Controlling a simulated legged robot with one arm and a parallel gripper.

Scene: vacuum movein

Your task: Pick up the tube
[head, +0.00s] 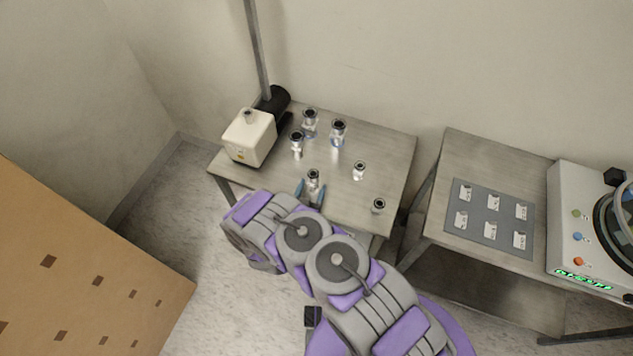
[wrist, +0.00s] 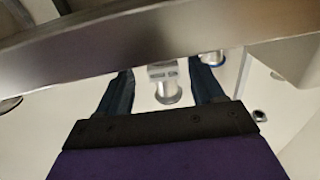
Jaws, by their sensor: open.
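Several clear tubes with dark-rimmed tops stand on the left metal table (head: 392,150). The nearest tube (head: 313,180) is at the table's front edge, between the fingertips of my gripper (head: 311,194). In the wrist view, my gripper (wrist: 162,92) is open, with one dark finger on each side of a metallic tube (wrist: 168,88). I cannot tell whether the fingers touch it. Other tubes stand behind: one at left (head: 297,145), two at the back (head: 310,122) (head: 338,132), and shorter ones at right (head: 359,170) (head: 378,206).
A white box-shaped device (head: 249,137) with a black cylinder stands on the table's left end, beside a metal pole (head: 257,50). A second table at right holds a grey pad (head: 488,218) with several cards and a white machine (head: 578,220). A brown perforated panel (head: 90,270) is at lower left.

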